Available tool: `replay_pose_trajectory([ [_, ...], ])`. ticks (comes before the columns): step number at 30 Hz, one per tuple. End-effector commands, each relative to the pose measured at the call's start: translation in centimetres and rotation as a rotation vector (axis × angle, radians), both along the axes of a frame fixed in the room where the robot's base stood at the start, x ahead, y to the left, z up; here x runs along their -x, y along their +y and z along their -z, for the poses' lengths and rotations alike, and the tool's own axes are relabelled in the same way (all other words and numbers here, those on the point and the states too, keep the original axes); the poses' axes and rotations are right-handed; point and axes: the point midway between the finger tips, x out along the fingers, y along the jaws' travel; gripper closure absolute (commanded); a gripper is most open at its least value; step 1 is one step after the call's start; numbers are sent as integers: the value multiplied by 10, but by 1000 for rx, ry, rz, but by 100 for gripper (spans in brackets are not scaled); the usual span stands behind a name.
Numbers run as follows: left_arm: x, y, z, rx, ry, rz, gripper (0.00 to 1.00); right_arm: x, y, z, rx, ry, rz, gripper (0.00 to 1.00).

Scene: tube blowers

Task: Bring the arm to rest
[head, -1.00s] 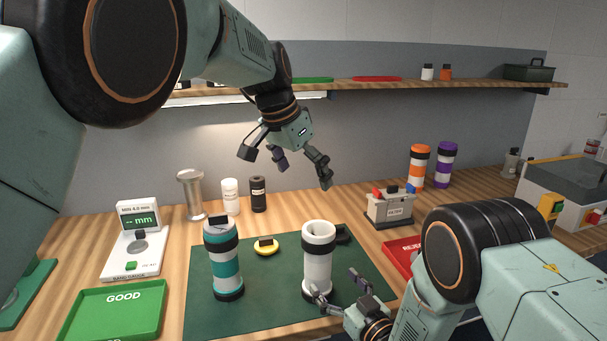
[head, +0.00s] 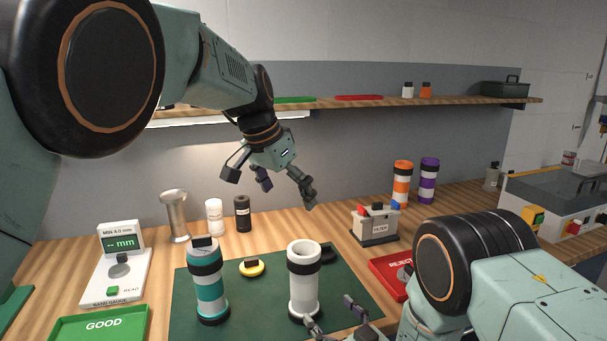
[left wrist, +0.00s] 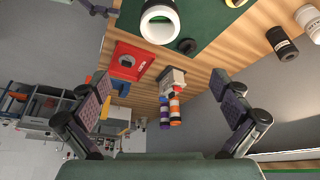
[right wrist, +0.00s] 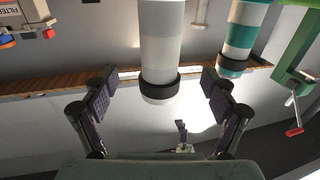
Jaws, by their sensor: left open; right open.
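My left gripper (head: 268,188) is open and empty, raised above the back of the bench with its fingers pointing down. My right gripper (head: 334,317) is open low at the front, by the base of a white tube (head: 303,282) with black bands. In the right wrist view the white tube (right wrist: 162,45) appears between the spread fingers, which look apart from it; the depth gap is hard to tell. A teal-and-white tube (head: 208,288) stands upright to its left on the green mat (head: 252,315). The left wrist view shows the white tube's open top (left wrist: 160,22).
A yellow disc (head: 251,268) lies between the tubes. A thickness gauge (head: 120,265) and green GOOD tray (head: 100,322) are left. A FILTER box (head: 374,225), red REJECT tray (head: 393,275), orange tube (head: 402,180) and purple tube (head: 428,180) are right. A shelf (head: 390,104) crosses behind.

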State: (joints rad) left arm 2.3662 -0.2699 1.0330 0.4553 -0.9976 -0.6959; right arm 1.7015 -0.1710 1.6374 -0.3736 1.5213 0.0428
Motion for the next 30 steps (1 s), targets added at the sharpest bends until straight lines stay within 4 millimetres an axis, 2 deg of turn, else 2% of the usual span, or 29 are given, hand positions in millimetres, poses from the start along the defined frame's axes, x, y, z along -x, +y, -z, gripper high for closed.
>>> replay_pose_trajectory([
  [9,0,0,0,0,0,0,0,-42,26,0,-1,-3,-1,15],
  [18,0,0,0,0,0,0,0,-75,46,0,-1,-2,0,15],
  [23,0,0,0,0,0,0,0,-87,53,0,-1,0,0,15],
  [30,-4,-4,13,0,0,0,0,-86,52,0,-1,1,1,15],
])
